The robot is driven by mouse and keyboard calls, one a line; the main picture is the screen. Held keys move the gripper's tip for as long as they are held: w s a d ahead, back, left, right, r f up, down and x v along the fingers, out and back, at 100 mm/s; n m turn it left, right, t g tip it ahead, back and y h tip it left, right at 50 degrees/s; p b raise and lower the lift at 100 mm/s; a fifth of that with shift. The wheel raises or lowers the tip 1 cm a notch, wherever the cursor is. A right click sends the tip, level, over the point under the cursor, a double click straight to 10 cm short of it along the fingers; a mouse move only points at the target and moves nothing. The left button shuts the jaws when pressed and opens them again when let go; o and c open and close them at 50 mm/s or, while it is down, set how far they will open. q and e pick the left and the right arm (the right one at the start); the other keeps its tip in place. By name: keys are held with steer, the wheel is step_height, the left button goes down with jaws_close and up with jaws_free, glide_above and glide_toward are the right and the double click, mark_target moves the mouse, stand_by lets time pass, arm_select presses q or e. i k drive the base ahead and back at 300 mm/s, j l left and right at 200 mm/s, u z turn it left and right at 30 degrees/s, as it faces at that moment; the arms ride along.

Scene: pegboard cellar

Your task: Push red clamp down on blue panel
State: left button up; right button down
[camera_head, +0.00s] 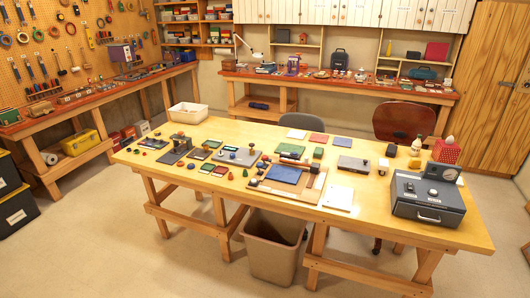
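The blue panel (283,174) lies flat on a brown wooden board (276,190) near the front middle of the wooden table (215,207). A small dark red piece (314,168) sits by the panel's upper right corner. It may be the red clamp, but it is too small to tell its shape or whether it touches the panel. A dark knob (254,183) stands at the board's left end. Neither of my grippers is in view.
A grey metal box (428,199) stands at the table's right end. A white sheet (338,197) lies right of the board. Several small parts and a white bin (188,113) occupy the left.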

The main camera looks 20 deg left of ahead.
mark_target(264, 158)
steer(key=i+j, duration=0.3)
steer(key=j, duration=0.25)
steer(key=i+j, duration=0.3)
steer(key=j, duration=0.25)
steer(key=i+j+u, duration=0.1)
steer(key=i+j, duration=0.2)
steer(key=j, duration=0.25)
steer(key=i+j, duration=0.3)
steer(key=j, duration=0.2)
steer(key=i+j, duration=0.3)
steer(key=j, duration=0.2)
steer(key=i+j+u, duration=0.1)
steer(key=i+j, duration=0.25)
steer(key=j, duration=0.2)
steer(key=i+j, duration=0.3)
steer(key=j, duration=0.2)
